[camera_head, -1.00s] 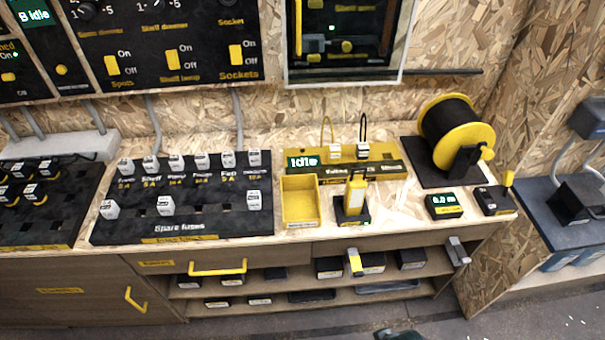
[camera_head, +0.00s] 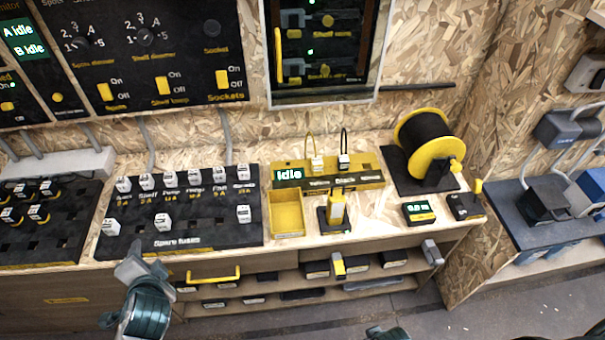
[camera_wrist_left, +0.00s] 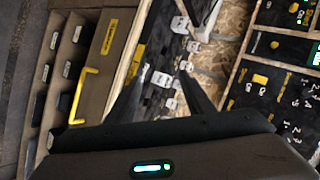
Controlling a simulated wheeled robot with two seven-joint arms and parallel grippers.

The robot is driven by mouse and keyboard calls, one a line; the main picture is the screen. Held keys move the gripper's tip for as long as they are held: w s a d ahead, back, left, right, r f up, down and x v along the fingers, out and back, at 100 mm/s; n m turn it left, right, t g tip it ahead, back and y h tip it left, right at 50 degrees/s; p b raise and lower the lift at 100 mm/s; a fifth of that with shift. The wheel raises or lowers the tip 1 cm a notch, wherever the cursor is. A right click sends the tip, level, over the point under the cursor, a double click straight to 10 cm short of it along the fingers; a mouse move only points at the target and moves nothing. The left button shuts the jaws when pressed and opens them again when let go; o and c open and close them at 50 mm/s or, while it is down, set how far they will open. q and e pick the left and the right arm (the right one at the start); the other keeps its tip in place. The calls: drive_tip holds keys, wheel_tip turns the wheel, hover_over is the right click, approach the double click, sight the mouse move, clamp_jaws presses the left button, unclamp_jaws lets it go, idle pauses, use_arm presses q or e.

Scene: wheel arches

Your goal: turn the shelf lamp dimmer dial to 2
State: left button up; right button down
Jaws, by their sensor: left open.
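The shelf dimmer dial (camera_head: 146,37) is a small dark knob on the black wall panel, ringed by white numbers 1 to 5, above the shelf lamp switch (camera_head: 162,86). Which number it points at is too small to tell. My left gripper (camera_head: 137,257) is in front of the bench's left part, well below the panel and apart from the dial. In the left wrist view the left gripper (camera_wrist_left: 160,78) has its two dark fingers spread with nothing between them. The panel's numbers show at that view's right edge. My right gripper does not show clearly.
A similar spots dimmer dial (camera_head: 80,43) sits left of the shelf dimmer. Below are the spots switch (camera_head: 104,92) and sockets switch (camera_head: 222,78). The spare fuses board (camera_head: 190,238) lies on the bench under the panel. A yellow drawer handle (camera_head: 213,275) sticks out in front.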

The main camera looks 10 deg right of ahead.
sight(144, 42)
use_arm(q)
drive_tip(key=w+d+r+m+t+h, duration=0.2)
drive_tip(key=w+r+m+t+h, duration=0.4)
drive_tip(key=w+r+m, duration=1.8)
drive_tip(key=r+m+t, duration=0.1)
drive_tip(key=m+t, duration=0.2)
drive_tip(key=t, duration=0.2)
drive_tip(key=shift+w+d+r+m+t+h, duration=0.25)
drive_tip(key=shift+d+r+m+t+h, duration=0.05)
drive_tip(key=shift+d+r+m+t, duration=0.1)
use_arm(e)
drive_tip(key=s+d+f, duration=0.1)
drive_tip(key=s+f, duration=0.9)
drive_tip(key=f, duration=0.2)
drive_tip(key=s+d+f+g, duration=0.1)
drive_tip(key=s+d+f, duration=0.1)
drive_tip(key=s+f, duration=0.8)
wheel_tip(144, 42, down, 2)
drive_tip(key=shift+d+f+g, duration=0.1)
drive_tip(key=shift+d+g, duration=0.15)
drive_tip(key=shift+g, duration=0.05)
use_arm(q)
drive_tip(key=shift+w, duration=0.1)
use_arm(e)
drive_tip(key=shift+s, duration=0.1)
